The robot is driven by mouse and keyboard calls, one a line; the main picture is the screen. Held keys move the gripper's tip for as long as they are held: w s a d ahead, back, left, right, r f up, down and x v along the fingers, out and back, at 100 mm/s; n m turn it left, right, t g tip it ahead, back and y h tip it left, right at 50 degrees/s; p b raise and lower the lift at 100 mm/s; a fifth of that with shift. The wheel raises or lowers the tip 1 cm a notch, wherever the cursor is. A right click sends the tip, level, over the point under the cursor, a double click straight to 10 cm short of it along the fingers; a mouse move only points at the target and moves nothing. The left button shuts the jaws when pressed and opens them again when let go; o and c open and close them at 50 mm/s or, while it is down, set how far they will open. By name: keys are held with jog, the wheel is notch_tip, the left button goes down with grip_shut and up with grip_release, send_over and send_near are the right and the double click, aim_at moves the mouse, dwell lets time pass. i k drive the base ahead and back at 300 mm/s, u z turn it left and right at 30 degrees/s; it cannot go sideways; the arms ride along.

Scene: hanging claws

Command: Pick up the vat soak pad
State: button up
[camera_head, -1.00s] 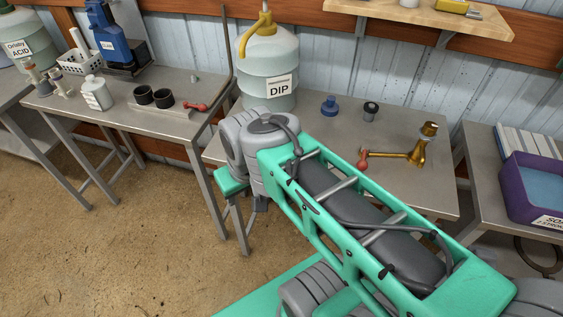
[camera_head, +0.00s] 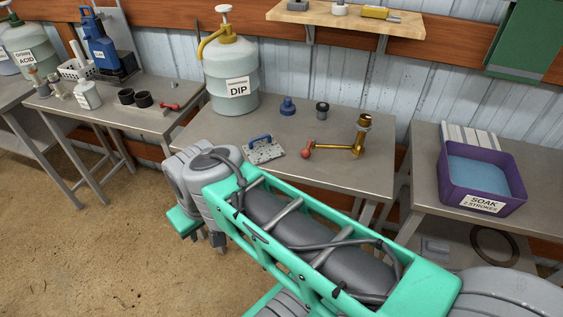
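No label names the vat soak pad. A purple tub (camera_head: 447,180) marked "SOAK 2 STROKES" stands on the right table, with a flat blue surface (camera_head: 485,176) inside it. I cannot tell whether that surface is a pad or liquid. A speckled grey block with a blue handle (camera_head: 264,150) lies on the middle table's front left, just beyond my arm. My gripper (camera_head: 208,241) points down below the grey wrist, in front of the middle table and apart from both things. Its fingers are small and partly hidden, and nothing shows held.
The middle table (camera_head: 325,113) carries a DIP jug (camera_head: 233,72), a blue knob-shaped piece (camera_head: 287,106), a dark small jar (camera_head: 322,111) and a brass crank (camera_head: 357,139) with a red knob. A wooden shelf (camera_head: 345,18) hangs above. Open floor (camera_head: 90,240) lies at left.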

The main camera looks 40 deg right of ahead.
aim_at(262, 151)
jog(key=z, duration=1.2)
jog(key=i, duration=0.45)
jog(key=u, duration=0.65)
